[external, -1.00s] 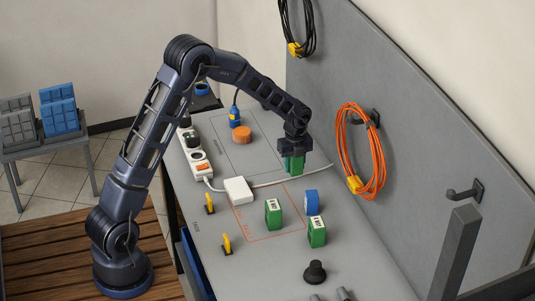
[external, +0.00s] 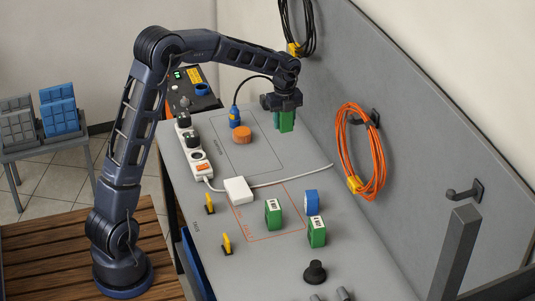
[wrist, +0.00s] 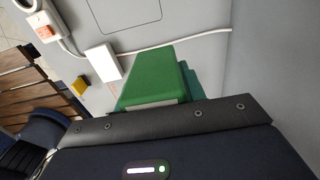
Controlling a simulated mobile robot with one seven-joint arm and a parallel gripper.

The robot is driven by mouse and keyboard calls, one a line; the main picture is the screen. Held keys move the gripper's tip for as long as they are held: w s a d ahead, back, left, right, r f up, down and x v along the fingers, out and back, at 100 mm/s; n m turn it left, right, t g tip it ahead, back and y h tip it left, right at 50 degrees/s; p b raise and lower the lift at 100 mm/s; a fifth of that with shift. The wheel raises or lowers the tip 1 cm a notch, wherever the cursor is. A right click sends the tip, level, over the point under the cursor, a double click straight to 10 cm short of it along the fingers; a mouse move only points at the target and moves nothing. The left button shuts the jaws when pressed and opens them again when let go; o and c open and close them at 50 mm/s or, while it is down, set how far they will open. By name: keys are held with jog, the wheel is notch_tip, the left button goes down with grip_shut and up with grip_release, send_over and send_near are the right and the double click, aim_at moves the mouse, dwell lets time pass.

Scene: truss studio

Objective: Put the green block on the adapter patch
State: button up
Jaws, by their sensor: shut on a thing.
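My gripper (external: 283,106) is shut on a green block (external: 286,122), holding it upright above the back part of the bench. The block also fills the middle of the wrist view (wrist: 158,72). In the external view it appears just right of a thin grey outlined patch (external: 262,155). An orange-red outlined patch (external: 262,236) lies nearer the front. The lettering by both outlines is too small to read, so I cannot tell which is the adapter patch. Two other green blocks with white labels stand near the front, one inside the red outline (external: 274,213) and one at its right edge (external: 317,232).
An orange round piece (external: 242,134) and a blue plug (external: 235,118) sit in the grey outline. A power strip (external: 193,145), white box (external: 239,190) and cable lie nearby. The grey panel (external: 415,170) bounds the right.

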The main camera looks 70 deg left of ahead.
send_over(254, 161)
notch_tip(254, 161, down, 20)
jog(key=shift+r, duration=0.1)
dwell(0.6)
jog(key=o, duration=1.2)
